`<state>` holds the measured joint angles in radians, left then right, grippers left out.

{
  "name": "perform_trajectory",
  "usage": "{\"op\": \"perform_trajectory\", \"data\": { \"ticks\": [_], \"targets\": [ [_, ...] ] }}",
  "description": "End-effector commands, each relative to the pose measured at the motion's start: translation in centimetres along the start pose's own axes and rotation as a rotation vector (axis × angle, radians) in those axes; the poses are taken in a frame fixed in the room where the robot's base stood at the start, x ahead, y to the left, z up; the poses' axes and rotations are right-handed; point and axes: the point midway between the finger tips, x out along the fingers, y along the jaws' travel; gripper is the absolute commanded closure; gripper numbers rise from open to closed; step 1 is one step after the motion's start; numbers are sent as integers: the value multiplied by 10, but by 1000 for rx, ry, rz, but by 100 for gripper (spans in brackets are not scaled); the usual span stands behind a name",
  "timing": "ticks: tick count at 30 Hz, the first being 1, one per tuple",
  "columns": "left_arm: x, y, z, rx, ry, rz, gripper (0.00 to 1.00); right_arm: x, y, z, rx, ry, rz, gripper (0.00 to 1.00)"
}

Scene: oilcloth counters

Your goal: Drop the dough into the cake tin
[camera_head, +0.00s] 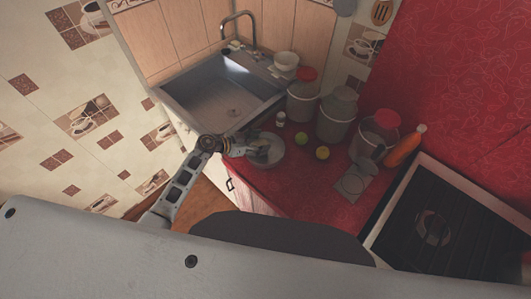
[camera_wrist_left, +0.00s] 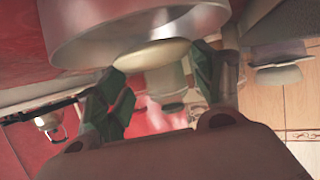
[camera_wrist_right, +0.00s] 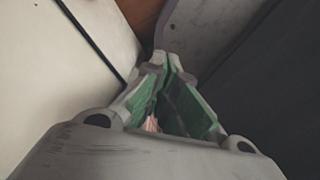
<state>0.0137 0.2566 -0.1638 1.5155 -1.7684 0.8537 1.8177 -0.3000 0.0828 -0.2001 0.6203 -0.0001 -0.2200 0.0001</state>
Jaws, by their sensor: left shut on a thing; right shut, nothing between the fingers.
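The grey round cake tin (camera_head: 276,158) stands on the red counter near its front left edge, just right of the sink's near corner. My left gripper (camera_head: 240,147) is at the tin's left side in the head view. In the left wrist view the left gripper (camera_wrist_left: 160,82) is shut on the pale dough (camera_wrist_left: 152,56), which sits between its green fingertips, close against the tin's wall (camera_wrist_left: 130,25). I cannot tell whether the dough touches the tin. My right gripper (camera_wrist_right: 166,72) is shut and empty in the right wrist view and is out of the head view.
Several canisters stand behind the tin, one of them grey (camera_head: 335,117). A green fruit (camera_head: 301,137), a yellow fruit (camera_head: 322,152) and a small jar (camera_head: 280,119) lie close by. An orange bottle (camera_head: 403,147) and the stove (camera_head: 445,220) are at right. The sink (camera_head: 205,100) is at left.

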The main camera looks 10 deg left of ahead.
Motion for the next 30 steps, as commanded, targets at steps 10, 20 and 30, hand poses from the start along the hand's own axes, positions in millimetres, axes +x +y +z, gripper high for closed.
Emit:
{"op": "perform_trajectory", "data": {
  "ticks": [10, 20, 30],
  "targets": [
    [5, 0, 11, 0, 1, 0, 64, 18, -6, 0, 2, 1, -6, 100],
    [6, 0, 13, 0, 1, 0, 64, 23, -6, 1, 2, 1, -6, 100],
    [6, 0, 13, 0, 1, 0, 20, 22, -3, 1, 1, 1, -2, 100]
  ]
}}
